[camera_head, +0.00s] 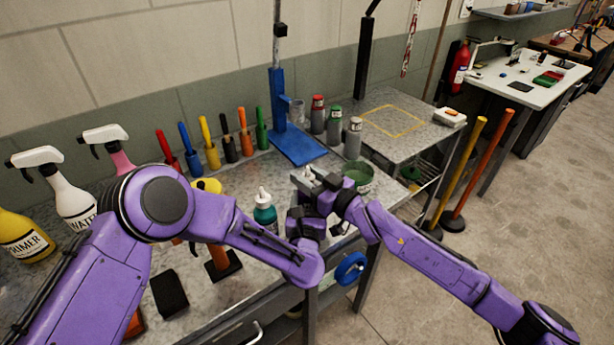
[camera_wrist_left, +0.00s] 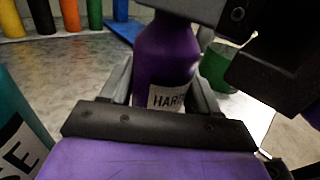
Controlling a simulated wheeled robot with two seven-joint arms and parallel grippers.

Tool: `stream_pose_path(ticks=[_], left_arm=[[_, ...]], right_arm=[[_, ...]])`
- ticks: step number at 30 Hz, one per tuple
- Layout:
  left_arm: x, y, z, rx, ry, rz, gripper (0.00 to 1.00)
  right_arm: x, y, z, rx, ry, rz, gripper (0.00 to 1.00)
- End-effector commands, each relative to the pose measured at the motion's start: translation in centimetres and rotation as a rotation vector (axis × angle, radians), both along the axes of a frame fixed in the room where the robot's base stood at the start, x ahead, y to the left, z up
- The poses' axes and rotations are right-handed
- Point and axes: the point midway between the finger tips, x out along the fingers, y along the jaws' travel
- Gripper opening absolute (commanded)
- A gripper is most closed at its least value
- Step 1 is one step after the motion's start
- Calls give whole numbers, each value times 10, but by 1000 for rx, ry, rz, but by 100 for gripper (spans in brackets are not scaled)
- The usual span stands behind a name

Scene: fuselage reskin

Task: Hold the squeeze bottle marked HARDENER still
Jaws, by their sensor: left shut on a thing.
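The purple squeeze bottle (camera_wrist_left: 165,62) stands upright in the left wrist view, its white label showing the letters HARD. My left gripper (camera_wrist_left: 163,90) has one grey finger on each side of the bottle and is shut on it. In the head view the bottle is hidden behind my arms and grippers. My right gripper (camera_head: 318,180) is close by in the head view, and its grey and black parts cover the bottle's top in the left wrist view. Whether its fingers touch the bottle does not show.
A teal bottle (camera_head: 265,212) stands left of the grippers. A green tub (camera_head: 358,178) stands just to the right. Colored tools in holders and a blue stand (camera_head: 297,146) are behind. Spray bottles (camera_head: 72,200) are at the left. The table's front edge is near.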

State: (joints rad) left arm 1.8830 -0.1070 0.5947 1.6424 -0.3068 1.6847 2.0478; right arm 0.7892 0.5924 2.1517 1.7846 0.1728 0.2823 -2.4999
Motion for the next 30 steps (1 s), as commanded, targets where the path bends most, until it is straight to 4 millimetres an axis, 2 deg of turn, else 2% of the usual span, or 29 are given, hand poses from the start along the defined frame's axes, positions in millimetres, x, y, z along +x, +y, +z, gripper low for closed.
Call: stream_pose_path(ticks=[12, 24, 30], left_arm=[[0, 1, 0, -1, 0, 3, 24], [0, 1, 0, -1, 1, 4, 24], [0, 1, 0, -1, 0, 4, 24]], right_arm=[[-4, -7, -1, -4, -1, -3, 60], [-70, -72, -2, -6, 3, -3, 60], [-84, -86, -2, -4, 2, -3, 60]])
